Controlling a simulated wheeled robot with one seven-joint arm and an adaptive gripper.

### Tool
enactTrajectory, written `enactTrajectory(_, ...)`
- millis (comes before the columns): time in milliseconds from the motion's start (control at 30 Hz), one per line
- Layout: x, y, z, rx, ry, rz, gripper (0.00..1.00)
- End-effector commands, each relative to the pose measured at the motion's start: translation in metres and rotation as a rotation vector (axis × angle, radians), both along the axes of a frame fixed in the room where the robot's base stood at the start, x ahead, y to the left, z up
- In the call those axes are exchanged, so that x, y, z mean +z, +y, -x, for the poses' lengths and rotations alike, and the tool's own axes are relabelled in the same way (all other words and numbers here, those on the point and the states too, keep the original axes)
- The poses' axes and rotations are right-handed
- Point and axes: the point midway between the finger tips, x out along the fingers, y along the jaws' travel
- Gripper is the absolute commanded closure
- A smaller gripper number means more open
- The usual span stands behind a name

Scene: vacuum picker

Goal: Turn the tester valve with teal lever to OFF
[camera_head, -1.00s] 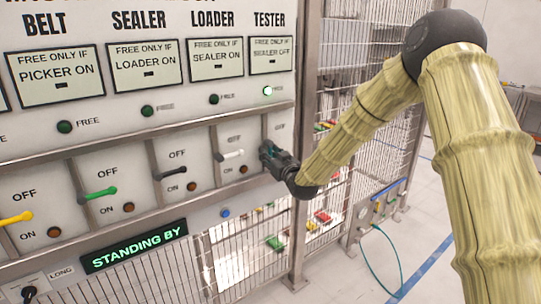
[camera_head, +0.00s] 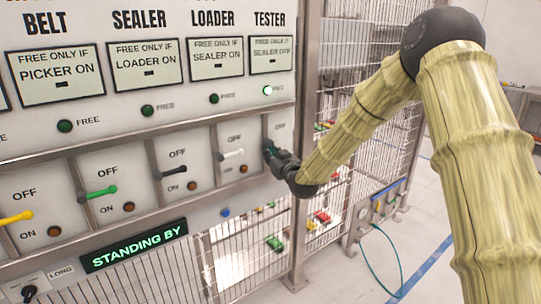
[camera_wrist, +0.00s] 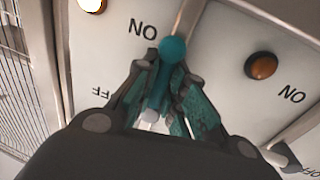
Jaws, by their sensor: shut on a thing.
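The tester valve panel is at the right end of the row in the head view, under the TESTER sign (camera_head: 269,19). My gripper (camera_wrist: 166,82) is shut on the teal lever (camera_wrist: 172,50), with its fingers on both sides of the shaft. The round teal knob sticks out past the fingertips, beside the ON label (camera_wrist: 143,28). The pale pivot (camera_wrist: 149,117) shows between the fingers. The OFF label (camera_wrist: 99,91) is partly cut by my gripper. In the head view my gripper (camera_head: 270,152) hides most of the lever.
The loader's white lever (camera_head: 232,154) is just left of my gripper; its amber lamp (camera_wrist: 262,66) is also close. A metal divider separates the two panels. A metal post (camera_head: 305,100) and wire fence stand to the right. The tester FREE lamp (camera_head: 267,90) glows green.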

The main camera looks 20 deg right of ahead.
Motion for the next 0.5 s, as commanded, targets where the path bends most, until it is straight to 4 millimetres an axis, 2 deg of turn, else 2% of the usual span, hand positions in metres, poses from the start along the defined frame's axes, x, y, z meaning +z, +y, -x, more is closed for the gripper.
enactTrajectory(33,-0.010,-0.001,0.002,0.000,0.006,0.018,1.00)
enactTrajectory(267,-0.012,-0.007,0.000,0.001,-0.041,0.155,1.00)
enactTrajectory(500,-0.012,-0.015,-0.003,0.000,-0.113,0.363,1.00)
